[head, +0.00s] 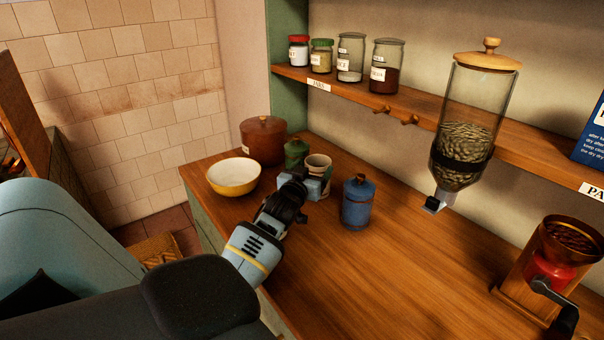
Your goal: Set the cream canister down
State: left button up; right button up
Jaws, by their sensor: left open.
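A small cream canister (318,163) with a dark band and an open-looking top is on the wooden counter (400,265), among other pots. Its lower part is hidden behind my gripper, so I cannot see its base. My left gripper (312,186) is open, right in front of the canister and low over the counter. I cannot tell whether a finger touches the canister. My right gripper is not in view.
A blue lidded canister (357,205) stands close on the right, a green one (296,153) behind. A yellow bowl (233,178) and brown pot (263,140) are left. The counter's front middle is clear.

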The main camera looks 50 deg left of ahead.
pick_arm(q)
jog(key=v, duration=0.6)
jog(key=shift+s+d, duration=0.2)
jog(key=shift+s, duration=0.15)
